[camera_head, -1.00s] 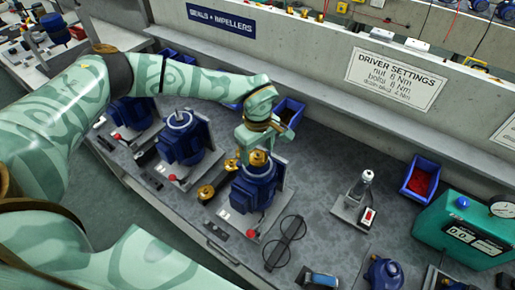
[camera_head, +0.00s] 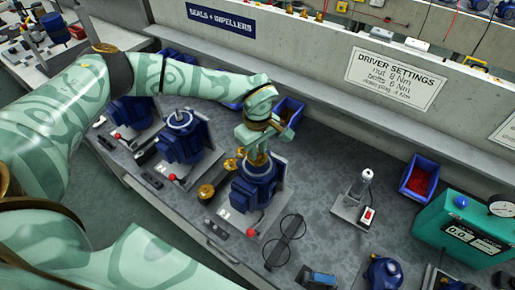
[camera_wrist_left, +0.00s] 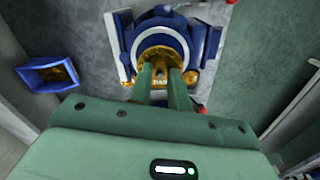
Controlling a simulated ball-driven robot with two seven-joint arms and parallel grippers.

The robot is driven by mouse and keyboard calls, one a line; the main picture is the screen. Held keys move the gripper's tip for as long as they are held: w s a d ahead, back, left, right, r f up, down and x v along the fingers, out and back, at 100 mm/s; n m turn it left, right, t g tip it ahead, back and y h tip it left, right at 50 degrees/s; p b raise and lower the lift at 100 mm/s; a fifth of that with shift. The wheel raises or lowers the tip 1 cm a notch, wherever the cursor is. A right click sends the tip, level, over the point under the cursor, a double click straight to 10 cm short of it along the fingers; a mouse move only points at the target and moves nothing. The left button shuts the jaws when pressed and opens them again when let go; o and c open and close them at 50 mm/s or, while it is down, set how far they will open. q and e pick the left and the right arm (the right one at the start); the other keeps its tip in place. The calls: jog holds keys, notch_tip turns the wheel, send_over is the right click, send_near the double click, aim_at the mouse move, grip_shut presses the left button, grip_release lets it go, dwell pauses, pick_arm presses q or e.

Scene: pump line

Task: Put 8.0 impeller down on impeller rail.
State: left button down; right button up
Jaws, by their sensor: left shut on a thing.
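My left gripper (camera_head: 256,156) is over a blue pump body (camera_head: 256,186) at the middle of the bench, fingers pointing down. It is shut on a brass impeller (camera_wrist_left: 160,56) at the top of this pump; the fingers hide part of it. In the left wrist view the two fingers (camera_wrist_left: 161,74) reach to the brass ring inside the blue housing (camera_wrist_left: 185,30). Other brass round pieces (camera_head: 207,191) sit in a row just left of the pump, perhaps on the impeller rail; I cannot tell its markings. My right gripper is not in view.
Another blue pump (camera_head: 181,138) stands to the left. Black-framed glasses (camera_head: 285,240) lie right of the held pump. A blue bin (camera_head: 289,112) is behind the gripper and a red-filled bin (camera_head: 420,178) farther right. Bare bench (camera_head: 325,170) lies between.

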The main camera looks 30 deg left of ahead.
pick_arm(q)
jog(key=shift+r, duration=0.15)
jog(key=shift+r+p, duration=1.85)
jog(key=shift+r, duration=0.1)
notch_tip(320, 180, up, 6)
jog(key=p, duration=0.5)
